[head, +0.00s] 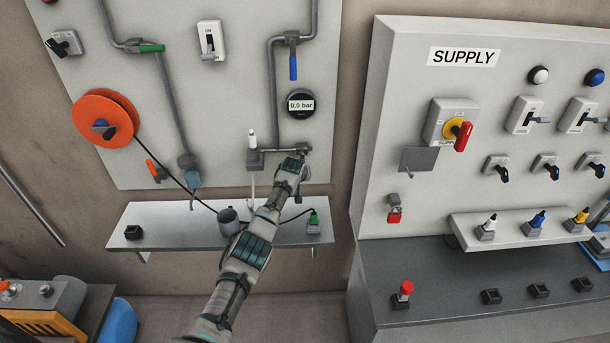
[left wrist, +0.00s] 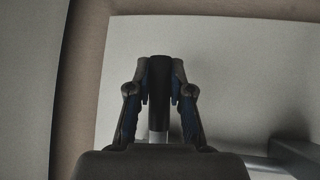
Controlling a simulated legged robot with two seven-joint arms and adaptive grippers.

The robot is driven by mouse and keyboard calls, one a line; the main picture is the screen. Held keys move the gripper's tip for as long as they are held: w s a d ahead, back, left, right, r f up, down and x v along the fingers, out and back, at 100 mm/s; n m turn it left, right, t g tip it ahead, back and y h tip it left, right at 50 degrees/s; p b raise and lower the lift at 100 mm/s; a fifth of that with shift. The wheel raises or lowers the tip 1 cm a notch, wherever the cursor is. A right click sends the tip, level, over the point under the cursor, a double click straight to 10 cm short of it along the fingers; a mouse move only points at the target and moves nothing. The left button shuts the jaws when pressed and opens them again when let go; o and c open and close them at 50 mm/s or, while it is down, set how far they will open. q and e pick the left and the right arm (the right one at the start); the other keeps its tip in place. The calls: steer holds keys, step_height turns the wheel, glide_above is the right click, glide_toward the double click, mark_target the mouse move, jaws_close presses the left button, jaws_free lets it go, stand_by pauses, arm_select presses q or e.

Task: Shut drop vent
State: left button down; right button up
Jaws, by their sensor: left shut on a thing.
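My left gripper (head: 297,162) reaches up to the wall panel, at the right end of a short grey pipe low on the panel. In the left wrist view its two fingers (left wrist: 159,95) are shut on a dark upright handle (left wrist: 159,80), with a pale stem showing below it. This appears to be the drop vent's handle; no label shows. In the head view the gripper mostly covers it, and only a grey fitting (head: 304,148) shows just above the fingers. I cannot tell the vent's open or shut state. My right gripper is not in view.
A gauge (head: 300,104) reading 0.0 bar sits above the gripper. A blue-handled valve (head: 293,67) hangs on the pipe higher up. A white-topped fitting (head: 252,140) stands left of the gripper. The supply panel (head: 390,130) stands right.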

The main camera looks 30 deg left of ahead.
arm_select(q)
steer(key=shift+a+r, duration=0.25)
steer(key=shift+r, duration=0.25)
steer(key=shift+y, duration=0.3)
steer(key=shift+a, duration=0.1)
steer(key=c, duration=1.1)
jaws_free()
steer(key=shift+o, duration=0.3)
steer(key=shift+a+f, duration=0.15)
steer(key=shift+f, duration=0.25)
steer(key=shift+r, duration=0.1)
steer(key=v, duration=1.1)
steer(key=shift+r, duration=0.35)
steer(key=shift+s+f, duration=0.1)
